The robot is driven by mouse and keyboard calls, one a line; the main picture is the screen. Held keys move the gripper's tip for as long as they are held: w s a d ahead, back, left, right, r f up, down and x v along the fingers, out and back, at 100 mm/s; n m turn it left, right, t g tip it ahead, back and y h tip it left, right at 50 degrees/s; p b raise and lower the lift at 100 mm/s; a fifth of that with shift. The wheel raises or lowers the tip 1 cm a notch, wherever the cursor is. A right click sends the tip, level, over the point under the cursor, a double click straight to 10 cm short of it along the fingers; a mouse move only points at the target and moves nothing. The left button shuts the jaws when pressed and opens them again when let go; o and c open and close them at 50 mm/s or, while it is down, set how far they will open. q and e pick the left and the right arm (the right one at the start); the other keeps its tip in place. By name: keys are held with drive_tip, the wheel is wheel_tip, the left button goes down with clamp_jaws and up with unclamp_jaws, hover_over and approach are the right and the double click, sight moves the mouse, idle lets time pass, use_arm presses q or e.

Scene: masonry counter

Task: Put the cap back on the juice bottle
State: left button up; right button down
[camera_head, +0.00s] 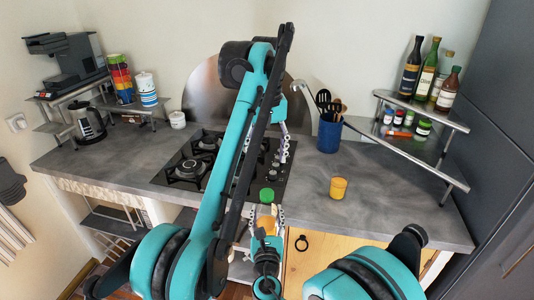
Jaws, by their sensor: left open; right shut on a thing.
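The juice bottle (265,223), with orange contents, stands upright between the fingers of my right gripper (266,215), which is shut on it at the front edge of the counter. The green cap (267,195) shows at the top of the bottle and looks seated there; whether it is tight I cannot tell. My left gripper (283,150) is open above and beyond the bottle, over the right side of the hob, apart from the cap. My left arm hides part of the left gripper and the area left of the bottle.
A metal shelf (425,150) with bottles and jars is at the right. The hob (190,168) lies left of my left arm. The right counter is mostly clear.

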use_arm(q)
drive_tip(key=shift+a+r, duration=0.1)
idle(0.5)
drive_tip(key=s+a+f+t, duration=0.4)
drive_tip(key=s+a+f, duration=0.2)
drive_tip(key=s+a, duration=0.4)
drive_tip(key=s+a+f+t, duration=0.1)
drive_tip(key=s+a+f, duration=0.3)
drive_tip(key=s+f, duration=0.3)
drive_tip(key=s+a+f+m+t, duration=0.1)
drive_tip(key=s+a+f+t, duration=0.1)
drive_tip(key=s+f, duration=0.4)
wheel_tip(320, 180, down, 5)
drive_tip(key=shift+s+a+f+m, duration=0.1)
drive_tip(key=shift+s+a+m, duration=0.25)
drive_tip(key=shift+a, duration=0.5)
